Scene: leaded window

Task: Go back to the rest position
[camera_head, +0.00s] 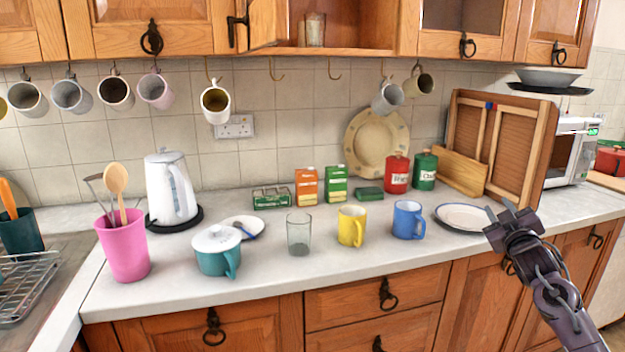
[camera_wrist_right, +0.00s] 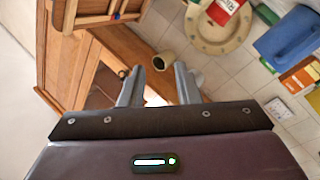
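My right gripper (camera_head: 502,212) is raised over the front right part of the counter (camera_head: 340,262), to the right of the blue mug (camera_head: 408,220) and overlapping the right rim of the white plate (camera_head: 462,218) in the head view. In the right wrist view my right gripper (camera_wrist_right: 158,82) has its two grey fingers apart, with nothing between them but background. It holds nothing. My left gripper and left arm do not show in either view.
A yellow mug (camera_head: 352,226), a glass (camera_head: 299,234), a teal lidded pot (camera_head: 217,251) and a pink utensil holder (camera_head: 123,246) stand along the counter. A wooden tray-like panel (camera_head: 497,145) leans behind the plate. Mugs hang below the wall cupboards.

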